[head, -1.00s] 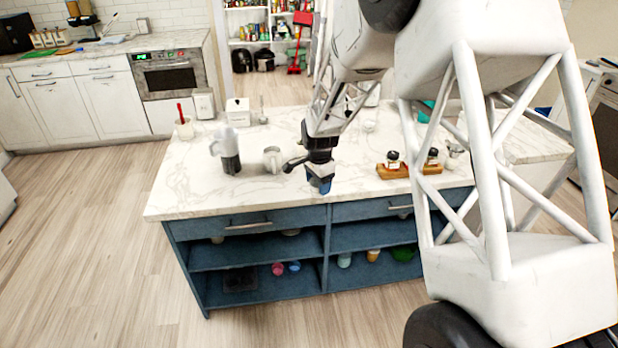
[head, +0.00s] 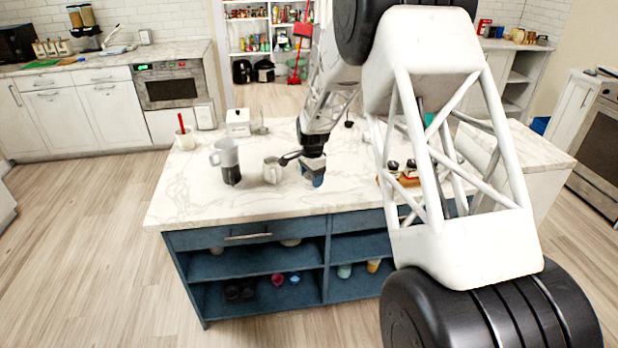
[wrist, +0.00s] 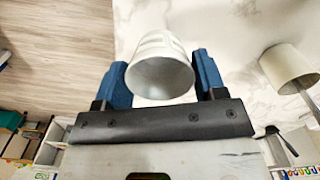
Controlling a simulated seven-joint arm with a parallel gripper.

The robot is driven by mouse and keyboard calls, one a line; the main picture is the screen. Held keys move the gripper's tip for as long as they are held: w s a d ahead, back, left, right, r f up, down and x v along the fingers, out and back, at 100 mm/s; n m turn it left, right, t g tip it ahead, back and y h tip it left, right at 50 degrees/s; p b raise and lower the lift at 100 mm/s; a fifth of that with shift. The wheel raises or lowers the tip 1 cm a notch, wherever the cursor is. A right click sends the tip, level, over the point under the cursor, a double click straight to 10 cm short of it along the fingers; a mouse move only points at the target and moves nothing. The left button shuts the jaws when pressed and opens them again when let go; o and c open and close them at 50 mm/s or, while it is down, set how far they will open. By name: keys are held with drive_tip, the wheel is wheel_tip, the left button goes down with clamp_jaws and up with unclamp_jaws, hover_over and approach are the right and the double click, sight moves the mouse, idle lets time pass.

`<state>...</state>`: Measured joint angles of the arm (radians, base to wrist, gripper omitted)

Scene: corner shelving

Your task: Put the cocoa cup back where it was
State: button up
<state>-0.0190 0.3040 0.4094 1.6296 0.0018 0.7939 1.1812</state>
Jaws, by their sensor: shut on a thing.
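My gripper (wrist: 162,82) is shut, its two blue fingers on either side of a pale grey-white cup (wrist: 158,55). The cup's open mouth faces the wrist camera and its inside looks plain and empty. I see no writing that names it as the cocoa cup. In the head view my gripper (head: 313,177) points down over the front part of the island, and the held cup is mostly hidden by the fingers. A grey-white mug (head: 271,171) stands on the worktop just left of my gripper. Whether the held cup touches the worktop, I cannot tell.
A grey pitcher (head: 226,160) stands left of the mug. A white box (head: 238,122) and a cup with a red utensil (head: 185,138) are farther back. Blue open shelves (head: 255,262) below hold several small cups and bowls. The worktop's front left (head: 190,207) is clear.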

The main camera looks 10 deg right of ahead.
sight(309, 176)
drive_tip(key=shift+w+f, duration=0.15)
drive_tip(key=shift+w, duration=1.25)
drive_tip(key=shift+w+f, duration=0.1)
drive_tip(key=shift+w, duration=1.25)
drive_tip(key=shift+f, duration=1.75)
drive_tip(key=shift+f, duration=0.1)
drive_tip(key=o, duration=1)
wheel_tip(309, 176, up, 12)
drive_tip(key=shift+r, duration=0.1)
